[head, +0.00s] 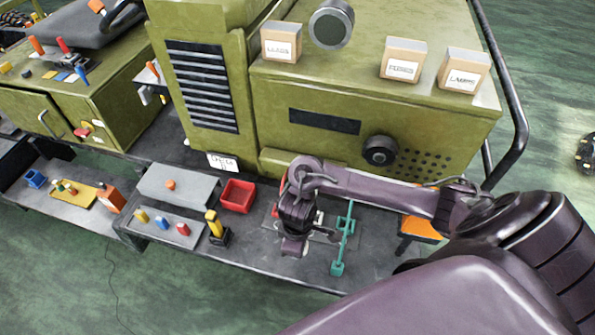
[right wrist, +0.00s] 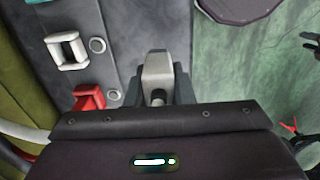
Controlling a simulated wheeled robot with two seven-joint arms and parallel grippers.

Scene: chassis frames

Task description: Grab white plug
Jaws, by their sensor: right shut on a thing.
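My right gripper (right wrist: 157,92) is shut on a pale grey-white plug (right wrist: 156,68) in the right wrist view. The plug sits between the two dark fingers, over the dark grey bench surface. In the head view my right gripper (head: 293,248) hangs over the bench, and the arm and gripper hide most of the plug. A white frame-shaped piece (right wrist: 67,51) and a red piece (right wrist: 89,97) stand apart from the gripper, to its left in the right wrist view. My left gripper is not in view.
The grey bench (head: 285,275) runs along the green machine (head: 300,110). A teal tool (head: 344,235) lies right of the gripper. A red bin (head: 238,195), a yellow-and-black item (head: 215,228) and a grey block with coloured pegs (head: 165,228) stand left. Boxes (head: 282,42) sit on the machine.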

